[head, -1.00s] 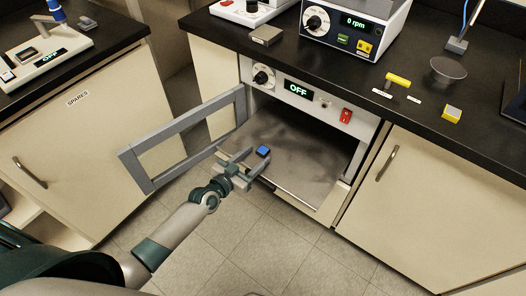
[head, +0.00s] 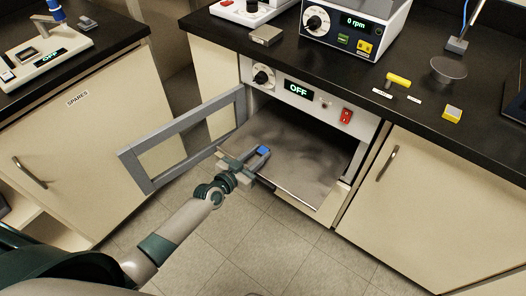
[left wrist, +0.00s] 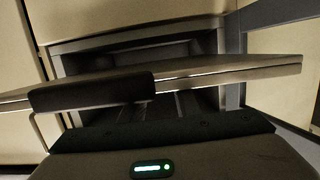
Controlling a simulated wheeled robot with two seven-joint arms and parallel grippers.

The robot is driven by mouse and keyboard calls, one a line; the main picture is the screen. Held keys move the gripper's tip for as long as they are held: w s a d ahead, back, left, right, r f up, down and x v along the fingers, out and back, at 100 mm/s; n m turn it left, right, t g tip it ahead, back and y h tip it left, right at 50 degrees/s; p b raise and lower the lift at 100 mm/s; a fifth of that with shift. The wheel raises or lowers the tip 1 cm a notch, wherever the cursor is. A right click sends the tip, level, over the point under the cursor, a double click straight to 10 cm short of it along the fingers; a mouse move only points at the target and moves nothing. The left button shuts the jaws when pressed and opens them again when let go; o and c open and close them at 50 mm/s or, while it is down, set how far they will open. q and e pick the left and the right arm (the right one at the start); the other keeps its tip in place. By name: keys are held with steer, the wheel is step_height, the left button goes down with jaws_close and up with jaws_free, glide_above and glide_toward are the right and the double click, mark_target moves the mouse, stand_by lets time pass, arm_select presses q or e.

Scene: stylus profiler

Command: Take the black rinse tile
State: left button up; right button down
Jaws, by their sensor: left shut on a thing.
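My left gripper (head: 261,155) reaches over the front of the pulled-out metal shelf (head: 300,145) of the open oven. It is shut on a small block with a blue top (head: 264,150), which is at its fingertips over the shelf. The block's sides are mostly hidden by the fingers, and I cannot make out a black tile. Whether the block touches the shelf is unclear. The left wrist view shows the shelf's front edge (left wrist: 230,72) across the picture; the block cannot be made out there. My right gripper is not in view.
The oven door (head: 185,140) stands open to the left of my arm. The oven's control panel (head: 300,90) reads OFF above the cavity. On the black counter are a yellow block (head: 452,114), a yellow bar (head: 398,80) and a device (head: 354,28) reading 0 rpm.

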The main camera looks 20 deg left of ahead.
arm_select(q)
steer(key=shift+r, duration=0.15)
